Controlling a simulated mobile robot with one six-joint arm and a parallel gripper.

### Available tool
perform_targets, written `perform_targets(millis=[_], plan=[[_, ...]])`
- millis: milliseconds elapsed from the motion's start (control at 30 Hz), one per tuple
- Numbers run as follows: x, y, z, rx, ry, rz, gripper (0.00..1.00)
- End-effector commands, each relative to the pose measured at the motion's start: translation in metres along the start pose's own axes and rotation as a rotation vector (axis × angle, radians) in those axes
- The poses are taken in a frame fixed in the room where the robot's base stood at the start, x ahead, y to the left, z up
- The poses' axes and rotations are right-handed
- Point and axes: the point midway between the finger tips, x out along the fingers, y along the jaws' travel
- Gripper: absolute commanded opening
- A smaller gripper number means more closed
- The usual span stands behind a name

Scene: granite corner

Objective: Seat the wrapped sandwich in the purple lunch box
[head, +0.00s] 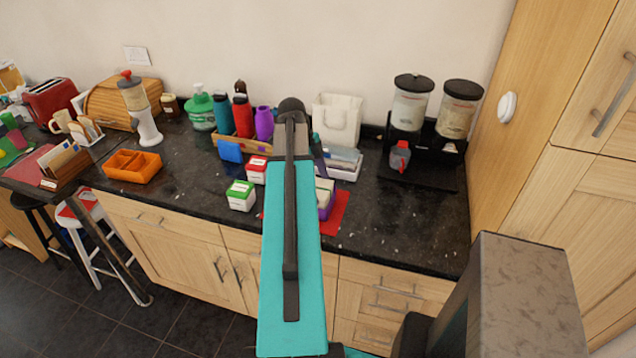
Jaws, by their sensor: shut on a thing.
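The purple lunch box (328,210) stands on a red mat (338,218) near the counter's front edge, its left part hidden behind my teal arm. A pale piece, the wrapped sandwich (324,188), shows at the box's opening, partly hidden by the arm. The dark end of my gripper (322,177) reaches down beside the arm to the sandwich and is shut on it. The fingertips are mostly hidden. I cannot tell whether the sandwich touches the box floor.
Green-white (241,195) and red-white (257,169) boxes stand left of the arm. Behind are bottles (243,115), a white bag (337,119) and a grey-white tray (345,170). Cereal dispensers (411,105) stand right. The counter right of the mat is clear.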

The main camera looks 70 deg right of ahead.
Motion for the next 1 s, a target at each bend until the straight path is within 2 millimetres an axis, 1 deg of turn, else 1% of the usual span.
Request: perform_targets(millis=[500,533,600,633,1000], plan=[[0.0059,0.0,0.0022,-0.001,0.0,-0.001,0.38],[0.0053,0.0,0.002,-0.001,0.0,-0.001,0.84],[0.0051,0.0,0.002,-0.001,0.0,-0.001,0.96],[0.005,0.0,0.002,-0.001,0.0,-0.001,0.98],[0.003,0.0,0.0015,-0.001,0.0,-0.001,0.98]])
